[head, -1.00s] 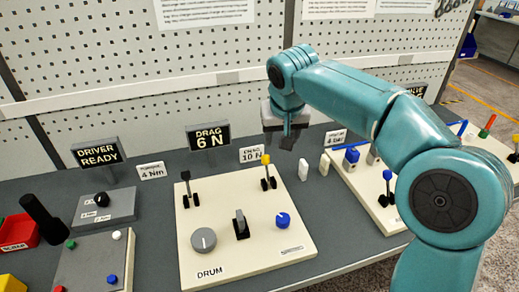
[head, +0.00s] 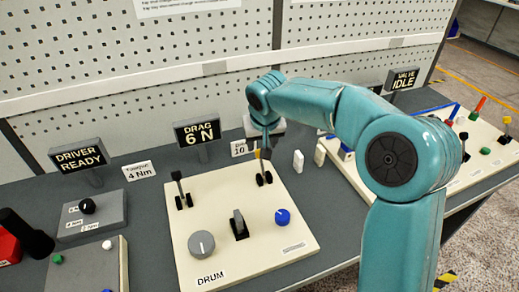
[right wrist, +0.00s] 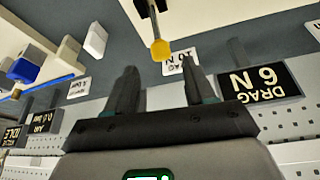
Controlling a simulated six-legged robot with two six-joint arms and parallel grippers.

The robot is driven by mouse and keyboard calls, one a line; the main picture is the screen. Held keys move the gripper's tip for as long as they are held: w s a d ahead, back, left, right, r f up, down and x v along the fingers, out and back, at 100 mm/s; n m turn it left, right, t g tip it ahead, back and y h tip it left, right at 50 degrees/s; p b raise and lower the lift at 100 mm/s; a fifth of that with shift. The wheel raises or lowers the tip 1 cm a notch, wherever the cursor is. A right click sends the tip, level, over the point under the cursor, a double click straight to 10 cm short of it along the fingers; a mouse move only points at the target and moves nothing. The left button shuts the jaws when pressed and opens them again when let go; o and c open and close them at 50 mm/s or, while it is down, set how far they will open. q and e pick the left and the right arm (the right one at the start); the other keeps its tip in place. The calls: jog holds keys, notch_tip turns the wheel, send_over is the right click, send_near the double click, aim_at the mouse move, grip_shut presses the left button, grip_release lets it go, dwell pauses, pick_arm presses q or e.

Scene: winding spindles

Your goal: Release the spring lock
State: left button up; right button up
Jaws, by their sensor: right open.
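The cream DRUM panel (head: 215,265) lies on the bench in the head view. No label naming a spring lock is readable. My right gripper (head: 264,153) is at the top of this lever, partly hiding the knob. In the right wrist view, my right gripper (right wrist: 161,80) is open, its two fingers apart, with the yellow knob ahead of the gap between them. My left gripper is out of view.
The panel also bears a black-knobbed lever (head: 181,190), a grey dial (head: 201,244), a grey switch (head: 238,224) and a blue knob (head: 283,216). Two white blocks (head: 298,161) stand right of it. The DRAG 6 N display (head: 197,131) stands behind, before a pegboard wall.

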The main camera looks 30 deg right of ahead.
jog(key=x, duration=0.5)
jog(key=shift+f, duration=0.2)
jog(key=shift+w+f, duration=0.15)
jog(key=shift+f, duration=0.05)
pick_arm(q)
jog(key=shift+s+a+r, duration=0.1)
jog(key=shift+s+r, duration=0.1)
